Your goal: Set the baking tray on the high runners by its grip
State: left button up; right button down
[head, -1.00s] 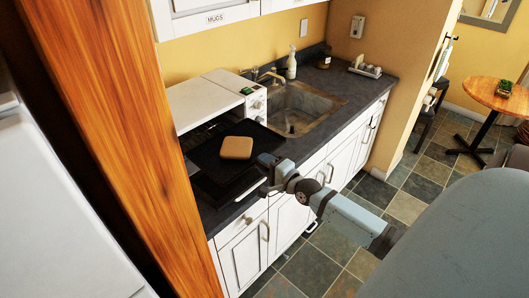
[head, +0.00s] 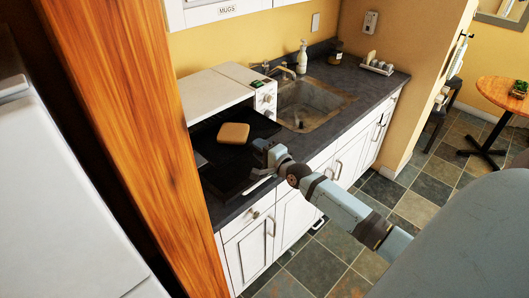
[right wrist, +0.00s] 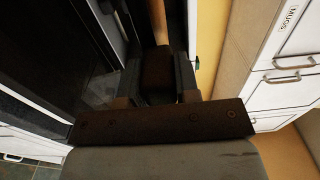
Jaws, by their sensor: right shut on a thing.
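The black baking tray (head: 262,126) is level at the mouth of the white countertop oven (head: 215,92), its far part under the oven's top edge. A tan, bread-like slab (head: 233,132) lies on it. My right gripper (head: 266,154) is at the tray's near right side, shut on its grip. In the right wrist view the dark grip (right wrist: 157,75) sits between the two fingers. The oven's dark door (head: 228,178) hangs open below the tray. The runners are hidden, so I cannot tell whether the tray touches them. My left gripper is out of view.
A wooden panel (head: 120,110) stands close left of the oven. The sink (head: 312,103) is to the right, with a soap bottle (head: 303,52) behind it. The counter (head: 365,92) right of the sink is mostly clear.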

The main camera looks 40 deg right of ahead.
aim_at(234, 129)
jog(key=shift+w, duration=0.65)
jog(key=shift+w+b, duration=0.4)
jog(key=shift+w, duration=0.5)
jog(key=shift+w+a+b, duration=0.2)
jog(key=shift+w+b, duration=0.3)
jog(key=shift+w, duration=0.9)
jog(key=shift+w+a+b, duration=0.1)
jog(key=shift+w+b, duration=0.65)
jog(key=shift+w, duration=1)
jog(key=shift+w+a+b, duration=0.15)
jog(key=shift+w+b, duration=0.5)
jog(key=shift+w, duration=1.05)
jog(key=shift+f+b, duration=0.4)
jog(key=shift+b, duration=0.05)
jog(key=shift+c, duration=1.8)
grip_release()
